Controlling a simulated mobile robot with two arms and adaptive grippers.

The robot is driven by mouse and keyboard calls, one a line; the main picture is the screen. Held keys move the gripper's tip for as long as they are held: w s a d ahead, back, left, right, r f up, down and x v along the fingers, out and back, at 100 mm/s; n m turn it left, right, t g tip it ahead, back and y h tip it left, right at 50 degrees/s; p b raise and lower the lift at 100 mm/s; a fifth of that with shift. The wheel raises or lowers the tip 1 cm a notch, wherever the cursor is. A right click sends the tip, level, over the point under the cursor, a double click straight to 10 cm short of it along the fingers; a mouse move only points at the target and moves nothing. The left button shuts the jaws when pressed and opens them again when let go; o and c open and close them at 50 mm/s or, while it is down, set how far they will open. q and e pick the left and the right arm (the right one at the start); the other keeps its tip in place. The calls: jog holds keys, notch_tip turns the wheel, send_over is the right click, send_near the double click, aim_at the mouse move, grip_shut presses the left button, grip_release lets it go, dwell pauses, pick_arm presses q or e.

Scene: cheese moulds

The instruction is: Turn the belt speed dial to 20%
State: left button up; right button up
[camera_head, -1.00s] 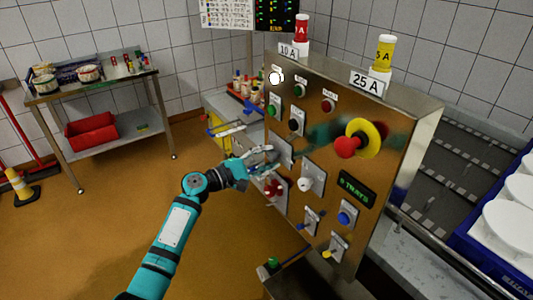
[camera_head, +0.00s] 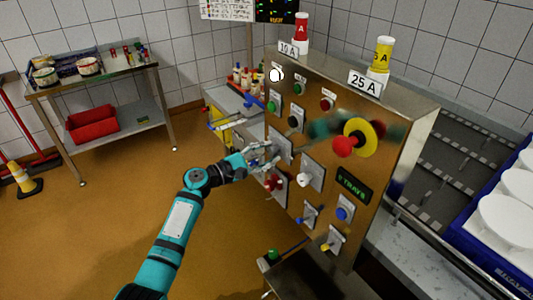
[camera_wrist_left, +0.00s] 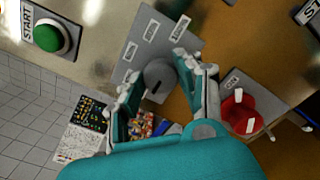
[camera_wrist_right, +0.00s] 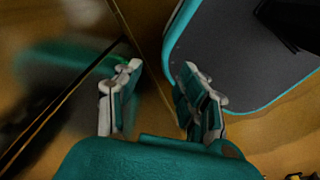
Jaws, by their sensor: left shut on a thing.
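The belt speed dial (camera_wrist_left: 158,76) is a round grey knob with a dark mark, on a grey plate (camera_wrist_left: 178,28) with several small white labels that I cannot read. In the left wrist view my left gripper (camera_wrist_left: 157,78) has its fingers on either side of the knob and is shut on it. In the head view the left gripper (camera_head: 268,153) reaches the plate (camera_head: 281,143) on the steel panel and hides most of the knob. My right gripper (camera_wrist_right: 160,82) shows only in the right wrist view, open, with nothing between its fingers.
Close to the dial are a red knob (camera_wrist_left: 239,113) and a green START button (camera_wrist_left: 48,36). The steel panel also carries a red emergency button on a yellow disc (camera_head: 347,144), a white knob (camera_head: 304,179) and a tray display (camera_head: 354,185). Open floor lies left.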

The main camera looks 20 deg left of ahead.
pick_arm(q)
jog(key=shift+f, duration=0.1)
jog(key=o, duration=1.1)
jog(key=shift+o, duration=0.2)
jog(key=shift+s+a, duration=0.1)
jog(key=v, duration=1.1)
jog(key=shift+s+a, duration=0.3)
